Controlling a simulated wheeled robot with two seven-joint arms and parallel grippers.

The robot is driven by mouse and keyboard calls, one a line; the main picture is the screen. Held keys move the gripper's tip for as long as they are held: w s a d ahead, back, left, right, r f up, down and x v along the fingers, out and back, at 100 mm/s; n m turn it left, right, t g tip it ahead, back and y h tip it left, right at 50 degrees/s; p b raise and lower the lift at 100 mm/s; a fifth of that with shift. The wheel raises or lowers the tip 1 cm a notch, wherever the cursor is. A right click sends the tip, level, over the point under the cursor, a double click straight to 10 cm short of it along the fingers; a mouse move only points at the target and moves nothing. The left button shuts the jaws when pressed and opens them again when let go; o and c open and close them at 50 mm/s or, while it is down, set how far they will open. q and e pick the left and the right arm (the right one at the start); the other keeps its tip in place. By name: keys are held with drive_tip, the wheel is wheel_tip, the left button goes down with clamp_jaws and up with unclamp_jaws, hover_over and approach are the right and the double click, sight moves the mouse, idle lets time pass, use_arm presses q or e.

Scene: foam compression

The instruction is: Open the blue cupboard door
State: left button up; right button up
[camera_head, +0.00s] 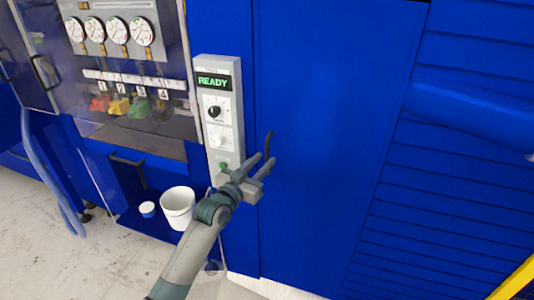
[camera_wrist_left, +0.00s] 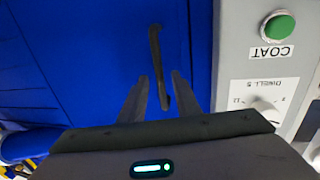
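The blue cupboard door (camera_head: 330,130) is a tall flat panel right of the grey control box, and it looks shut. Its dark, slim handle (camera_head: 268,142) is near the door's left edge. My left gripper (camera_head: 263,163) is at the handle's lower part, its two fingers apart. In the left wrist view the handle (camera_wrist_left: 155,48) runs down between the open fingers (camera_wrist_left: 162,80) against the blue door (camera_wrist_left: 95,50). I cannot tell whether either finger touches the handle. My right gripper is not in view.
The grey control box (camera_head: 226,150) reads READY and stands close left of my gripper. Gauges (camera_head: 142,31) and small coloured valves (camera_head: 137,106) are further left. A white bucket (camera_head: 178,206) and a small blue-white tub (camera_head: 147,209) stand below. Blue slatted panels (camera_head: 440,220) are at right.

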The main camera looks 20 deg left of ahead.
sight(266, 158)
use_arm(q)
drive_tip(key=shift+p+x, duration=0.3)
drive_tip(key=shift+x, duration=1.35)
clamp_jaws()
